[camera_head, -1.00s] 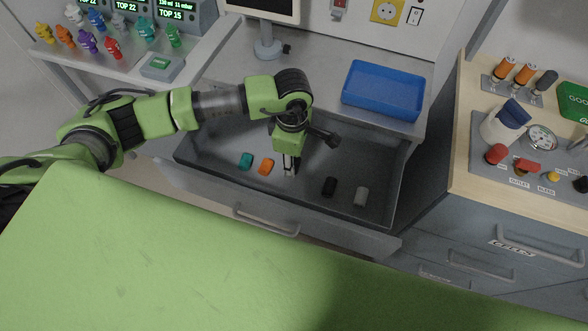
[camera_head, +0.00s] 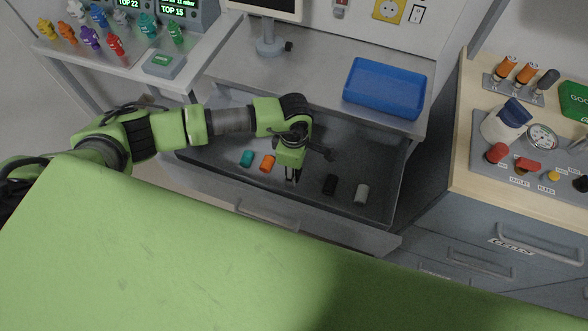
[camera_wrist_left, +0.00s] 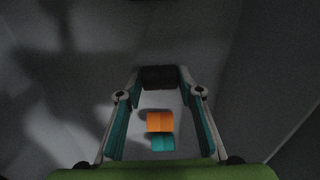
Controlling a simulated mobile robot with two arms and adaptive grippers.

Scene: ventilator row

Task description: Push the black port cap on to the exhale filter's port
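The black port cap (camera_head: 330,184) lies on the floor of the open grey drawer, between the fingers' position and a grey cap (camera_head: 362,193). My left gripper (camera_head: 292,176) points down into the drawer, left of the black cap and apart from it in the head view. In the left wrist view its fingers (camera_wrist_left: 161,88) stand apart, open. A dark block (camera_wrist_left: 159,77) shows between the fingertips there; I cannot tell for sure that it is the black cap. I cannot make out the exhale filter's port. My right gripper is not in view.
A teal cap (camera_head: 247,158) and an orange cap (camera_head: 268,163) lie left of my gripper. The drawer's front wall (camera_head: 340,228) and the worktop (camera_head: 320,88) above bound the space. A blue tray (camera_head: 385,88) stands on the worktop. Coloured parts (camera_head: 90,38) stand at upper left.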

